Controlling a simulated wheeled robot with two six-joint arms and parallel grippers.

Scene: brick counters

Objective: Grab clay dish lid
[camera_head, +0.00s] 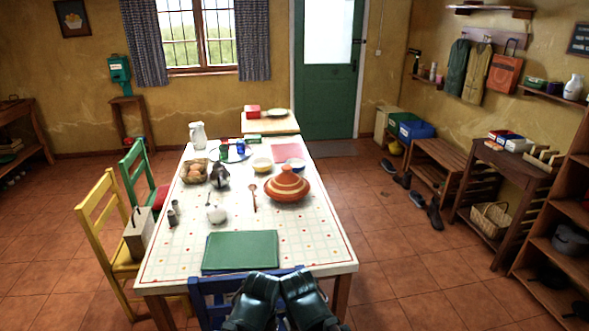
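The clay dish (286,196) stands on the right side of the dining table, banded in orange and cream. Its cone-shaped lid (287,179), with a knob on top, sits on it. My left gripper (257,289) and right gripper (300,287) are side by side at the bottom centre, in front of the table's near edge and well short of the dish. Both look dark, and their fingers cannot be made out, so I cannot tell if they are open. Nothing is visibly held.
The table (160,262) has a patterned cloth. A green mat (240,251) lies at its near end; a wooden spoon (253,197) lies left of the dish. A blue chair (205,288) stands at the near edge, a yellow chair (97,215) at left. Floor (400,250) right of the table is clear.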

